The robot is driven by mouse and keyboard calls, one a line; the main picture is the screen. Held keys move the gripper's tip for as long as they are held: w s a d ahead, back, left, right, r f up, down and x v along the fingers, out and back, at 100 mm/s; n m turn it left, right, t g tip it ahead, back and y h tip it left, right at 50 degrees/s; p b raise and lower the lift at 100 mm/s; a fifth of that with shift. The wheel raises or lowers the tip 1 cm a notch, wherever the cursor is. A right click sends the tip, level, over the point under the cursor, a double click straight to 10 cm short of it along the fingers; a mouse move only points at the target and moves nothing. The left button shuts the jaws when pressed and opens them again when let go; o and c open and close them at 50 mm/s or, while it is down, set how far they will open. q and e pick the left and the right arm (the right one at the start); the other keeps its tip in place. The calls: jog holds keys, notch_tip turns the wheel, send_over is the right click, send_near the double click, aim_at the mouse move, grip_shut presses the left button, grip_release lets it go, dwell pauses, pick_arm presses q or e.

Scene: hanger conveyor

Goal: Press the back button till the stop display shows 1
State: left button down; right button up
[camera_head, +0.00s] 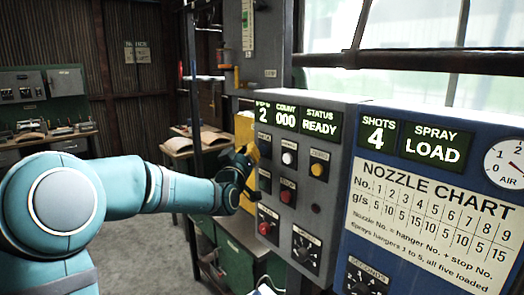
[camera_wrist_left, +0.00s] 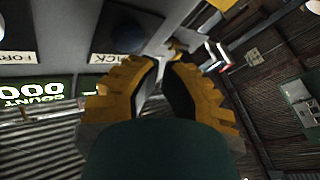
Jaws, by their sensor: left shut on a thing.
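The stop display (camera_head: 264,115) at the panel's upper left shows 2; its caption is partly cut off. My left gripper (camera_head: 247,157) is at the left edge of the grey control panel, in front of the spot under the leftmost label, and hides the back button there. In the left wrist view the back button (camera_wrist_left: 125,37) is a dark round shape beside its partly covered label, just beyond the yellow-padded fingers (camera_wrist_left: 165,68). The fingers are drawn in around something I cannot make out. I cannot tell whether they touch the button. My right gripper is out of view.
The grey panel (camera_head: 322,206) also has a white button (camera_head: 289,158), a yellow one (camera_head: 317,169) and red ones below. A blue panel (camera_head: 363,250) with displays and a nozzle chart stands to the right. A workbench (camera_head: 178,145) is behind my left arm.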

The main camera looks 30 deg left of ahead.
pick_arm(q)
jog(key=shift+w, duration=0.1)
dwell(0.8)
jog(key=shift+w+d+b, duration=0.15)
jog(key=shift+w+b, duration=0.1)
jog(key=shift+b, duration=0.15)
